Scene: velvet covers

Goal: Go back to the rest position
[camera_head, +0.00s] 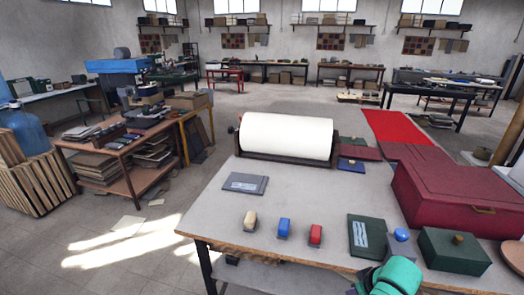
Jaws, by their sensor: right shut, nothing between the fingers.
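My right arm comes in at the bottom edge, right of centre, with teal rounded parts. My right gripper (368,279) is a dark shape at the table's front edge, partly cut off by the frame. It is shut and holds nothing. It is just below a dark green book (367,238) with a pale label and left of a green box with a brass knob (453,250). My left gripper is not in view.
The table's middle is clear.

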